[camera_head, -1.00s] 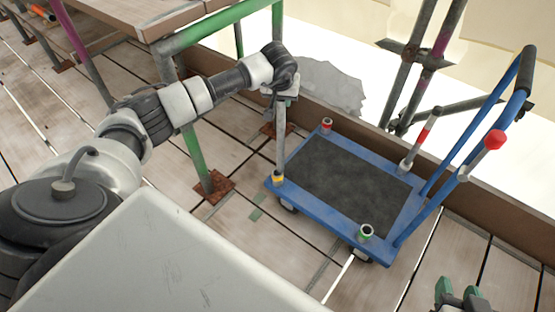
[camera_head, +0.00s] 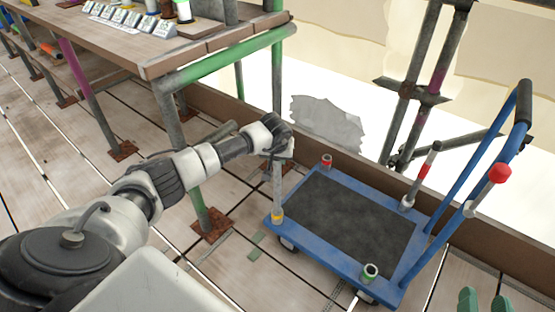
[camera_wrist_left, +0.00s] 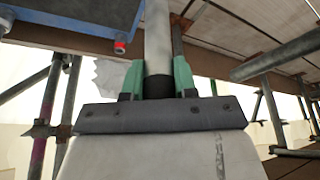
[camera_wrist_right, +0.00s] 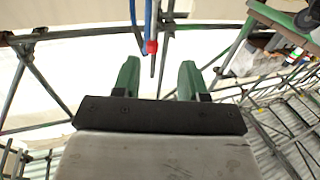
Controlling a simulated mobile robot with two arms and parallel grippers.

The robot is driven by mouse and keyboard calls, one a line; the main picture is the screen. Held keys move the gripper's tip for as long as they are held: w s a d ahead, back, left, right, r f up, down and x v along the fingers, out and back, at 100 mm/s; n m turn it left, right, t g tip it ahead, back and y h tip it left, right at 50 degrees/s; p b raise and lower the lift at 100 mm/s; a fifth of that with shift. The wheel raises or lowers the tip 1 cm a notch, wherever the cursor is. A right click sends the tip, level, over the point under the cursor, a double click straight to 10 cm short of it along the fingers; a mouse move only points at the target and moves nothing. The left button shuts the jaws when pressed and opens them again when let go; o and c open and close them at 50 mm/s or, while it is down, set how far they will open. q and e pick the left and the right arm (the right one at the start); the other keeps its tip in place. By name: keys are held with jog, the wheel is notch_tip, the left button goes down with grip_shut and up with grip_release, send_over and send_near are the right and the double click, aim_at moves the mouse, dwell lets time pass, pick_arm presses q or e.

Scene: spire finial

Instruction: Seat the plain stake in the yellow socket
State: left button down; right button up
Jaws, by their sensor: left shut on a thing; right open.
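The plain grey stake (camera_head: 278,188) stands near upright at the trolley's near left corner. Its lower end meets the yellow socket (camera_head: 277,217); how deep it sits inside cannot be told. My left gripper (camera_head: 279,156) is shut on the stake's upper part, above the socket. In the left wrist view the green fingers (camera_wrist_left: 157,82) clasp the stake (camera_wrist_left: 158,35) from both sides. The yellow socket is not visible there. My right gripper (camera_head: 483,301) is open and empty at the bottom right, and its spread fingers show in the right wrist view (camera_wrist_right: 160,80).
A workbench (camera_head: 190,45) with a green rail stands behind my left arm.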

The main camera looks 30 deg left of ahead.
jog(key=shift+r, duration=0.15)
pick_arm(q)
jog(key=shift+f, duration=0.1)
jog(key=c, duration=0.9)
grip_release()
pick_arm(e)
jog(key=shift+a+r+y, duration=0.1)
jog(key=shift+r+y, duration=0.2)
